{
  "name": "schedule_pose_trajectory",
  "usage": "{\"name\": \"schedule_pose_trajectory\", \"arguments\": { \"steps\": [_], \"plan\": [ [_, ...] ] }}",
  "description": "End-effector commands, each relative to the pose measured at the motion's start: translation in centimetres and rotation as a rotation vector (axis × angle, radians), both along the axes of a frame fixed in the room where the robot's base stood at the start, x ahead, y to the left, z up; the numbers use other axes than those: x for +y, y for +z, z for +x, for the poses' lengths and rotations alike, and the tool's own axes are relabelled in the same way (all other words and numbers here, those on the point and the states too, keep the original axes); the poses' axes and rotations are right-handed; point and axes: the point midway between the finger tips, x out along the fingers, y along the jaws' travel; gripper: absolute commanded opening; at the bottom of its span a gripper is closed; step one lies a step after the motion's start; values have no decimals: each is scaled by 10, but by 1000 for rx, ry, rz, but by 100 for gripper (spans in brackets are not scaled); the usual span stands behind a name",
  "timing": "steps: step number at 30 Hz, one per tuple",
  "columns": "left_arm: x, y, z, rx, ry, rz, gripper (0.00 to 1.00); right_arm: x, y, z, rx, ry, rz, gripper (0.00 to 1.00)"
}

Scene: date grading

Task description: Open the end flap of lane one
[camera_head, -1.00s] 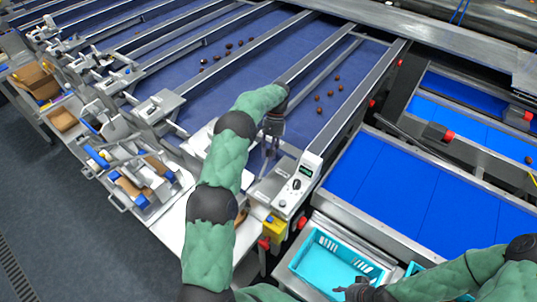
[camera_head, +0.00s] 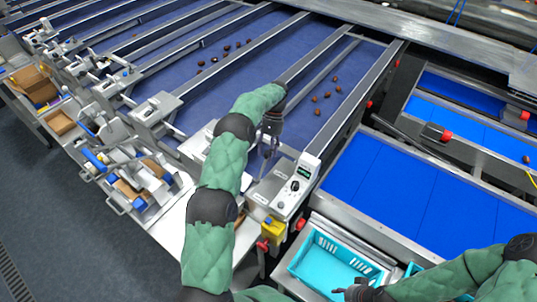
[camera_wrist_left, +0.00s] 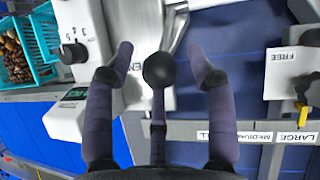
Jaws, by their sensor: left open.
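My left gripper (camera_head: 270,150) is over the front end of the nearest blue belt lane, beside the control box. In the left wrist view the left gripper (camera_wrist_left: 162,62) is open, with a finger on each side of a black ball knob (camera_wrist_left: 159,70). The knob sits at the end of a grey metal lever (camera_wrist_left: 175,28), and gaps show between it and both fingers. I cannot make out which part is the end flap. My right gripper (camera_head: 350,291) is low by the turquoise crate; its fingers are too small to read.
A control box (camera_head: 298,188) with a dial stands right of the left gripper; it also shows in the wrist view (camera_wrist_left: 78,115). Dates (camera_head: 317,97) lie on the belt. The turquoise crate (camera_head: 292,265) is at the lower right. Wide blue belts (camera_head: 400,185) fill the right.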

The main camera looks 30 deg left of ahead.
Motion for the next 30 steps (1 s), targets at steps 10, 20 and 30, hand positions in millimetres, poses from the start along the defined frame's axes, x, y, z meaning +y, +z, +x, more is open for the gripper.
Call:
{"name": "schedule_pose_trajectory", "arguments": {
  "steps": [10,20,30],
  "plan": [
    [6,40,26,-2,-1,1,56,0,0,0,0,0,0,40],
    [8,54,33,-1,-1,0,56,0,0,0,0,0,0,40],
    [8,55,33,0,-1,0,56,0,0,0,0,0,0,40]
  ]
}}
